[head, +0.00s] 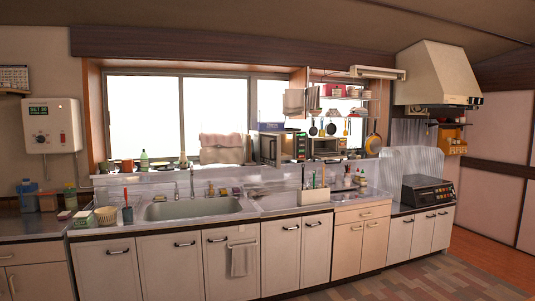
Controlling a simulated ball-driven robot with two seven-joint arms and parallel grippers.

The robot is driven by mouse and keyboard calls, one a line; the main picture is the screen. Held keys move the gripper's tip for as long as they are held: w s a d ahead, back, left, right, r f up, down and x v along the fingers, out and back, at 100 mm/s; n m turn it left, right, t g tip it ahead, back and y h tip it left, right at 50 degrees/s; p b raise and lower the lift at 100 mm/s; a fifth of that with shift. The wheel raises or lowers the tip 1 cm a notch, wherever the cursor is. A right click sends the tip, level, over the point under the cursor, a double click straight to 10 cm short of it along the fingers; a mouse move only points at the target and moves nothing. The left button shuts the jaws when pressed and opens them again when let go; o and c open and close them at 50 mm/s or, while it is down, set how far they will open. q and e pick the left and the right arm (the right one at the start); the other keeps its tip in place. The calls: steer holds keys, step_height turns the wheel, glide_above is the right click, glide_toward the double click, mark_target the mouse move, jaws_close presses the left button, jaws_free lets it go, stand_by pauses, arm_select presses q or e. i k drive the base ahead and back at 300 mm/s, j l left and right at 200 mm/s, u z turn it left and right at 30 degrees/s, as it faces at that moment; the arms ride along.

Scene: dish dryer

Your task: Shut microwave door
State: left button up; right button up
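The microwave (293,147) is a small box-shaped appliance with a dark front. It stands on the ledge below the window, right of the middle of the head view. A light-framed panel with a dark window, which looks like its door (268,149), stands at its left side and appears swung open. The exact door angle is too small to tell. Neither of my grippers shows in the head view.
A toaster oven (326,146) stands right of the microwave. Below run a sink (195,208), a counter and cabinets (178,265). A utensil holder (314,196) stands on the counter. The patterned floor (420,280) in front is clear.

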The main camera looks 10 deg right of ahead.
mark_target(265, 142)
steer(key=i, duration=3.35)
steer(key=j+u, duration=0.05)
steer(key=j, duration=0.1)
